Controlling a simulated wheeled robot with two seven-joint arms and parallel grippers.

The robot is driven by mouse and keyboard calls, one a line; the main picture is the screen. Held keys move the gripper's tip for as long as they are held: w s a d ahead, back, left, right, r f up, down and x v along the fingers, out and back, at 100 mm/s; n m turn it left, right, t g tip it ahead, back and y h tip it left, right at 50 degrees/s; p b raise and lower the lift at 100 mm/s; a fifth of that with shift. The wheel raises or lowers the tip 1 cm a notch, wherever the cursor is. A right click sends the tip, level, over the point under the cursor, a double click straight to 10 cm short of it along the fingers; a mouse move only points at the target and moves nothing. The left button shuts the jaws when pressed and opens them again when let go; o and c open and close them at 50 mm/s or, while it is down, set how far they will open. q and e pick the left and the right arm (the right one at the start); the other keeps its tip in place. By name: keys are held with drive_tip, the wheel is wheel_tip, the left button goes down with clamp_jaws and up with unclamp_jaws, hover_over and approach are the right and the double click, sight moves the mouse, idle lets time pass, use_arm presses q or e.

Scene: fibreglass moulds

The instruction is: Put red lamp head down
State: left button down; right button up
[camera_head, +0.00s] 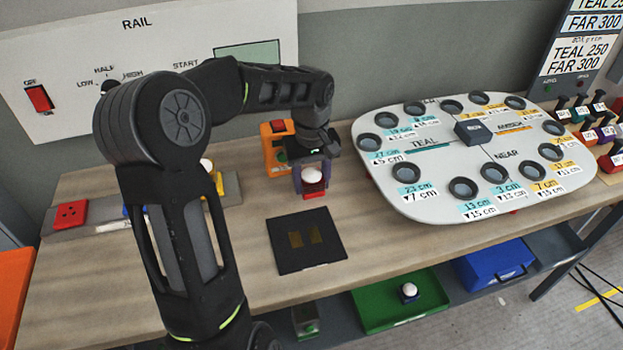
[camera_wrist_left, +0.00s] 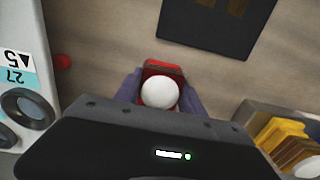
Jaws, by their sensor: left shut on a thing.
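The red lamp head (camera_head: 314,194) has a white dome on a red square base. My left gripper (camera_head: 312,180) is shut on it, and its purple fingers stand on either side of the base. In the left wrist view the lamp head (camera_wrist_left: 159,92) sits between the two fingers (camera_wrist_left: 160,94), dome facing the camera. In the head view it is upright, behind the black pad; whether it touches the table I cannot tell. My right gripper is not in view.
A black pad (camera_head: 290,257) with two gold patches lies in front. An orange box (camera_head: 272,160) stands close behind my gripper. A white board with round holes (camera_head: 400,190) is to the right. A red block (camera_head: 71,214) lies far left. Green (camera_head: 385,318) and blue (camera_head: 490,265) trays sit lower.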

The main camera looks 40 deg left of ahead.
sight(312, 173)
use_arm(q)
drive_tip(key=shift+f, duration=0.1)
drive_tip(key=c, duration=0.7)
unclamp_jaws()
wheel_tip(312, 173, up, 12)
drive_tip(key=shift+r, duration=0.15)
drive_tip(key=shift+o, duration=0.3)
